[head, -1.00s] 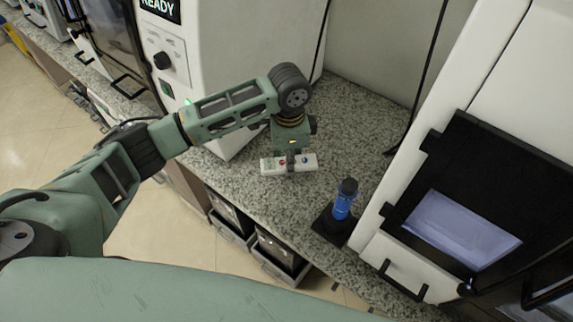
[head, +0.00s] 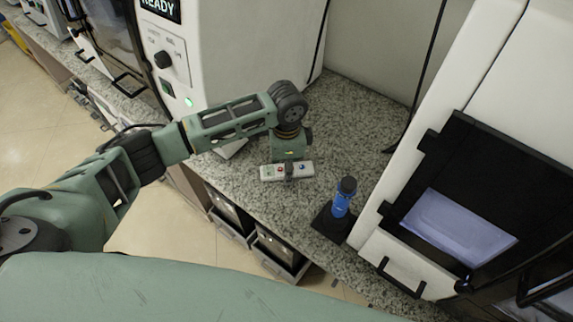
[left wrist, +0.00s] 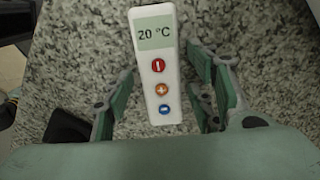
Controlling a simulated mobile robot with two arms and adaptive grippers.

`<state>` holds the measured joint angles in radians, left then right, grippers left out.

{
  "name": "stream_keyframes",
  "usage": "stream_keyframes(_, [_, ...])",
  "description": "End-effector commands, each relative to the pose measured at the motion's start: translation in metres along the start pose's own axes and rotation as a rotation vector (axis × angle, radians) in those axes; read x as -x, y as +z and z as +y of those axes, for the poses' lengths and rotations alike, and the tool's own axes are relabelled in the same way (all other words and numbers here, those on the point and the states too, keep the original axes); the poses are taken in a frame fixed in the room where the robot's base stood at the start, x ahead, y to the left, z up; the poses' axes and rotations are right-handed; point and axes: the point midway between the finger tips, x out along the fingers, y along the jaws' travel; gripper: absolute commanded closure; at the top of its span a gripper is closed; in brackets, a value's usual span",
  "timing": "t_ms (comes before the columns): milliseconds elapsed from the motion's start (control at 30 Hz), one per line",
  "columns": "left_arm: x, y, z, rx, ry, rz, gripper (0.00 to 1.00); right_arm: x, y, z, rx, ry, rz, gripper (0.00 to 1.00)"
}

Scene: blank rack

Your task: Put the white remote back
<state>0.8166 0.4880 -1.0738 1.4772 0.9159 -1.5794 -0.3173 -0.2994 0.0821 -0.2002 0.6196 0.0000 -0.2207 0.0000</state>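The white remote (head: 272,171) is at the granite counter between the two machines, below my left gripper (head: 289,168). In the left wrist view the remote (left wrist: 156,70) shows a 20 °C display and red, orange and blue buttons, face toward the camera. The left gripper's fingers (left wrist: 160,85) stand on either side of it, with narrow gaps between them and its sides, so the gripper looks open around it. The remote seems to lie on the counter, but its underside is hidden. My right gripper is not in view.
A blue device (head: 342,200) stands upright on a black base (head: 331,224), right of the remote near the counter's front edge. A white machine with a dark door (head: 460,220) is at right, another with a knob (head: 163,60) at left. The granite counter (head: 335,110) behind is clear.

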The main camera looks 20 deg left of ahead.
Motion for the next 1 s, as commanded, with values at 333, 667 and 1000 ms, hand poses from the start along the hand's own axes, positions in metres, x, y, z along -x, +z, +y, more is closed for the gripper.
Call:
stream_keyframes(333, [0.003,0.0,-0.001,0.0,-0.002,0.001,0.46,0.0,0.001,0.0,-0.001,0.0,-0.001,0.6])
stream_keyframes(667, [0.06,-0.001,-0.001,0.0,-0.004,0.003,0.46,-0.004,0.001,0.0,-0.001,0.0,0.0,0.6])
stream_keyframes(1000, [0.116,-0.001,-0.001,0.001,-0.001,0.001,0.46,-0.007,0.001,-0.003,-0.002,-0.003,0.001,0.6])
